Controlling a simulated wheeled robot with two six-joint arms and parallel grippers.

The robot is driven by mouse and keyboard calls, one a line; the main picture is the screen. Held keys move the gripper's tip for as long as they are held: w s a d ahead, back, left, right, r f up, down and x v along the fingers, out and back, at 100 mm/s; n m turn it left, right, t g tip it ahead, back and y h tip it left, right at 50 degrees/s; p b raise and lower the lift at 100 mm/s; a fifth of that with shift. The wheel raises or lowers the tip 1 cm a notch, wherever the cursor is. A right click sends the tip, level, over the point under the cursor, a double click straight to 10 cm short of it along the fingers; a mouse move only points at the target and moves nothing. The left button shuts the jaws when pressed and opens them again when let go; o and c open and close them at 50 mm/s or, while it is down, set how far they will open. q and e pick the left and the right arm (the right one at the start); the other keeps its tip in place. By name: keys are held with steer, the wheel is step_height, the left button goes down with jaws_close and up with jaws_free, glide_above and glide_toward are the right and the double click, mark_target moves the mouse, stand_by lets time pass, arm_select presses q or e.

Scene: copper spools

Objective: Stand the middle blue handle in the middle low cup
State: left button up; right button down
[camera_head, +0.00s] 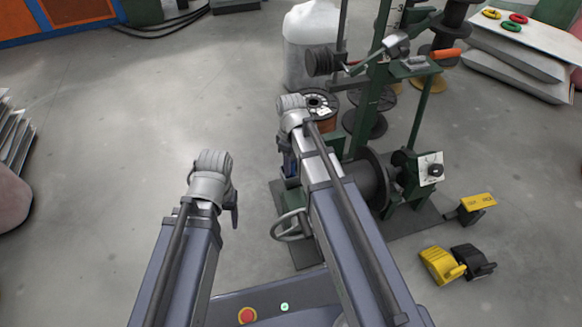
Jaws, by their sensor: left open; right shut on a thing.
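My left gripper (234,208) hangs below the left wrist, over bare floor. It is open and mostly hidden by its own wrist. My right gripper (289,163) is down beside the green machine, largely covered by the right arm. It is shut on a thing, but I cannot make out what. A small bluish patch shows there, and I cannot tell whether it is a blue handle. I cannot make out the low cups or any other blue handle in this view.
The green winding machine (373,110) stands right of my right arm, with a grey handwheel (290,226) at its base. A copper spool (325,105) and a white container (311,40) are behind. Yellow (438,264) and black (472,261) pedals lie at right.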

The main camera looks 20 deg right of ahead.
steer(key=shift+f, duration=0.1)
steer(key=shift+c, duration=2.3)
jaws_free()
step_height(320, 180, up, 12)
steer(key=p, duration=1.2)
steer(key=shift+r, duration=0.25)
steer(key=s+a+m+h, duration=0.1)
steer(key=s+a+m, duration=0.4)
steer(key=s+a, duration=0.5)
steer(key=s, duration=0.4)
steer(key=shift+a, duration=0.2)
steer(key=shift+s, duration=0.1)
